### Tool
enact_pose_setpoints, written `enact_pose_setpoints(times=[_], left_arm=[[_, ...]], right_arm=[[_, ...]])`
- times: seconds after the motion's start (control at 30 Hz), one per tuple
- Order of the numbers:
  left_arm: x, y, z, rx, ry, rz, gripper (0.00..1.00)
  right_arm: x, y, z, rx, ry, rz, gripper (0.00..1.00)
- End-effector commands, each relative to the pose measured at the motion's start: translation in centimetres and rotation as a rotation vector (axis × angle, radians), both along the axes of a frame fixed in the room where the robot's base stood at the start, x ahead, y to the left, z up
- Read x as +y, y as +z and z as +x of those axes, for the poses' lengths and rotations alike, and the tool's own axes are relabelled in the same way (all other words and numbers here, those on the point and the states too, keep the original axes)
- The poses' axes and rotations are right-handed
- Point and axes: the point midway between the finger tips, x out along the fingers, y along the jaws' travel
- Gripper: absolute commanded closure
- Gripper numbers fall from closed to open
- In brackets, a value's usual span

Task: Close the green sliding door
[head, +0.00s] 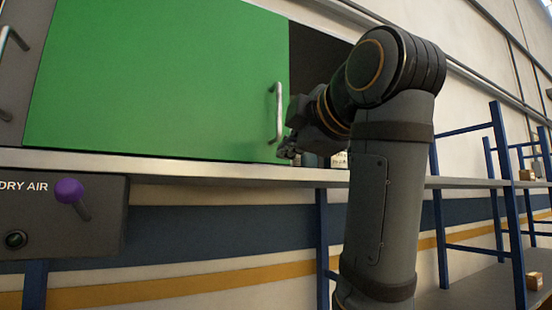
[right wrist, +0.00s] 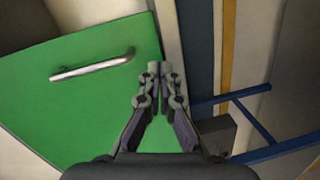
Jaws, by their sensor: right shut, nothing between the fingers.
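The green sliding door (head: 160,75) stands partly open in the head view, with a dark gap (head: 318,58) at its right edge. Its vertical metal handle (head: 278,112) is near that right edge. The handle also shows in the right wrist view (right wrist: 92,64), left of the fingers. My right gripper (head: 287,150) is shut and empty, close to the door's lower right corner, just below and right of the handle. In the wrist view its fingertips (right wrist: 159,68) overlap the door's edge by the pale ledge; I cannot tell whether they touch. My left gripper is out of view.
A pale ledge (head: 200,168) runs below the door. A grey panel (head: 104,230) with a purple knob (head: 69,191) is at the lower left. Small items, partly hidden, sit near the gap behind my right arm. Blue-framed shelves (head: 512,215) stand at the right.

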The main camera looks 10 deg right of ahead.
Motion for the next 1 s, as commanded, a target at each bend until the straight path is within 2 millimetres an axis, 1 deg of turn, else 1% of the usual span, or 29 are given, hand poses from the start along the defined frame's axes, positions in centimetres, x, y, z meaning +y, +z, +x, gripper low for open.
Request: enact_pose_setpoints(times=[0.03, 0.1, 0.13, 0.2, 0.23, 0.3, 0.37, 0.47, 0.57, 0.97, 1.0], left_arm=[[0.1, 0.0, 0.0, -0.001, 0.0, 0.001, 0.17], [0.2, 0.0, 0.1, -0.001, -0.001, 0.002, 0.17], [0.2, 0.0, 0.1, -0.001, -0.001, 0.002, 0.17], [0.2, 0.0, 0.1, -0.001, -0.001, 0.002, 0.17], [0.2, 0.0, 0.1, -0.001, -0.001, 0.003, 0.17], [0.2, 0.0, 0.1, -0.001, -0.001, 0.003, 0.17], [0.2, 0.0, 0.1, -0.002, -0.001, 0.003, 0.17], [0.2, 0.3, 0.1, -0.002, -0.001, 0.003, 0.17], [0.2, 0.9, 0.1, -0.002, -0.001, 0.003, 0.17], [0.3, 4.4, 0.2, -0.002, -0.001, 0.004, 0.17], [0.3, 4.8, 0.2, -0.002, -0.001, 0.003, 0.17]], right_arm=[[0.9, 2.9, -2.8, -0.057, 0.014, -0.054, 1.0], [1.8, 5.5, -5.8, -0.112, 0.027, -0.119, 1.0], [2.0, 6.3, -6.7, -0.13, 0.03, -0.14, 1.0], [2.5, 7.5, -8.3, -0.159, 0.034, -0.175, 1.0], [2.6, 7.7, -8.7, -0.166, 0.035, -0.185, 1.0], [2.7, 8.1, -9.1, -0.173, 0.037, -0.194, 1.0], [2.7, 8.1, -9.1, -0.173, 0.037, -0.195, 1.0], [2.8, 8.1, -8.6, -0.172, 0.037, -0.193, 1.0], [3.2, 8.3, -7.4, -0.17, 0.038, -0.194, 1.0], [5.4, 8.4, 0.8, -0.17, 0.038, -0.192, 1.0], [4.6, 8.5, 1.2, -0.171, 0.033, -0.19, 1.0]])
